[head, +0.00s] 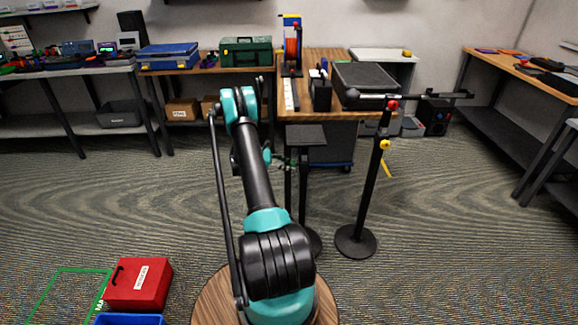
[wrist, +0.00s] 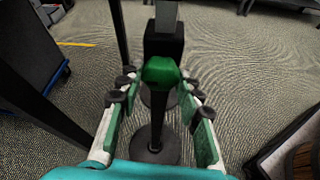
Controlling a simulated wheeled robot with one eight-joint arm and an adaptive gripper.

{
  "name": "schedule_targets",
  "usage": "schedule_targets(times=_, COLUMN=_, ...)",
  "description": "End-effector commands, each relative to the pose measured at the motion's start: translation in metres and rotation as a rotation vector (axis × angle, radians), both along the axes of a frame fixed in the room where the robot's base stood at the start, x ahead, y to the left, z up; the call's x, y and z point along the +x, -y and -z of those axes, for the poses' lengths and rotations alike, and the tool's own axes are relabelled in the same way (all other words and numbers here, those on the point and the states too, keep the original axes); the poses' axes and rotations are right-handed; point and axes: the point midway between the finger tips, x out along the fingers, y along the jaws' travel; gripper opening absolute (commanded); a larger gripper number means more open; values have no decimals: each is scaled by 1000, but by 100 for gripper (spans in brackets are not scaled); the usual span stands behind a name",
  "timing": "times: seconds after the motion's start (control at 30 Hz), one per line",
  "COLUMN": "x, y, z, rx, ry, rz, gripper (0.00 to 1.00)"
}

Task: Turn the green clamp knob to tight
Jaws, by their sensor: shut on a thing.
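The green clamp knob (wrist: 161,71) is in the middle of the wrist view, in front of a black block (wrist: 164,44) on an upright post. My gripper (wrist: 159,82) has one finger on each side of the knob and is shut on it. Where the pads touch the knob is hard to see. No tight or loose marking on the knob can be read. In the head view my arm hides the knob and most of the gripper. A black stand with a flat square top (head: 306,135) shows just right of my arm there.
A second black stand (head: 368,185) with a red knob (head: 393,105), a yellow knob (head: 385,144) and a crossbar stands to the right. A wooden bench (head: 325,60) is behind. A red box (head: 138,283) lies at lower left.

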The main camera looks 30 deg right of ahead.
Motion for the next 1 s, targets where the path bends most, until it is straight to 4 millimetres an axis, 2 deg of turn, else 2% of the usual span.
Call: schedule_targets(times=1.0, x=-3, y=-3, z=3, rx=-494, ry=807, rz=-1, gripper=6)
